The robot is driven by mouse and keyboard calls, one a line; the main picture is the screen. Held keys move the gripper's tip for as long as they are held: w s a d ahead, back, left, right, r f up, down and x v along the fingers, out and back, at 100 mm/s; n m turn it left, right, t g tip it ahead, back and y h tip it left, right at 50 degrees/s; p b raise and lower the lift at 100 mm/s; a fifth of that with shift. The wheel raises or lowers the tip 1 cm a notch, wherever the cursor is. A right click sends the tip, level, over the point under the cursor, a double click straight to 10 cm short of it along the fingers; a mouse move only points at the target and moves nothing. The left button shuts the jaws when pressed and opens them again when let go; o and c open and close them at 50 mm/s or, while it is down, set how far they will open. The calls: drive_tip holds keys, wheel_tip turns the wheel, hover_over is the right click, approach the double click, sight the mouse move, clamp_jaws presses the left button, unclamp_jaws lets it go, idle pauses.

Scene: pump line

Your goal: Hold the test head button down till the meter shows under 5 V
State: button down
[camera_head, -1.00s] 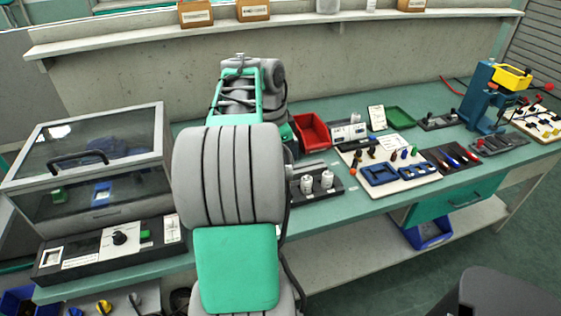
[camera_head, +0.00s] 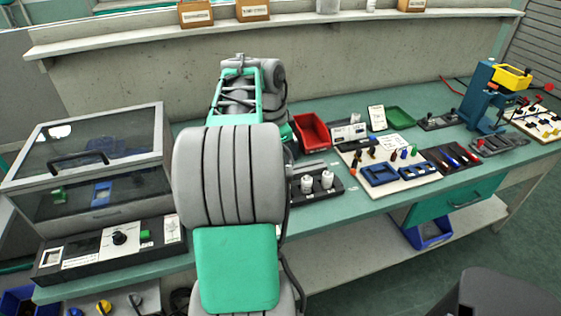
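I cannot tell for sure which thing is the test head, its button or the meter. A blue stand (camera_head: 480,92) with a yellow top (camera_head: 513,77) is at the bench's far right. At the left, a black panel (camera_head: 80,262) with a black knob (camera_head: 120,238) and a small green part (camera_head: 145,235) is in front of a clear-lidded box (camera_head: 95,165). No voltage reading can be made out. My arm rises through the middle of the view and hides the bench behind it. My gripper does not show.
A red bin (camera_head: 311,131), a green tray (camera_head: 400,117) and a white board (camera_head: 352,162) with blue holders sit on the green bench. Two pale cylinders (camera_head: 317,182) stand on a black base beside my arm. A shelf (camera_head: 150,44) with boxes runs along the back wall.

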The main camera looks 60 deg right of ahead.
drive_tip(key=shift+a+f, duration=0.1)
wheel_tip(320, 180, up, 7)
drive_tip(key=p, duration=0.6)
idle(0.3)
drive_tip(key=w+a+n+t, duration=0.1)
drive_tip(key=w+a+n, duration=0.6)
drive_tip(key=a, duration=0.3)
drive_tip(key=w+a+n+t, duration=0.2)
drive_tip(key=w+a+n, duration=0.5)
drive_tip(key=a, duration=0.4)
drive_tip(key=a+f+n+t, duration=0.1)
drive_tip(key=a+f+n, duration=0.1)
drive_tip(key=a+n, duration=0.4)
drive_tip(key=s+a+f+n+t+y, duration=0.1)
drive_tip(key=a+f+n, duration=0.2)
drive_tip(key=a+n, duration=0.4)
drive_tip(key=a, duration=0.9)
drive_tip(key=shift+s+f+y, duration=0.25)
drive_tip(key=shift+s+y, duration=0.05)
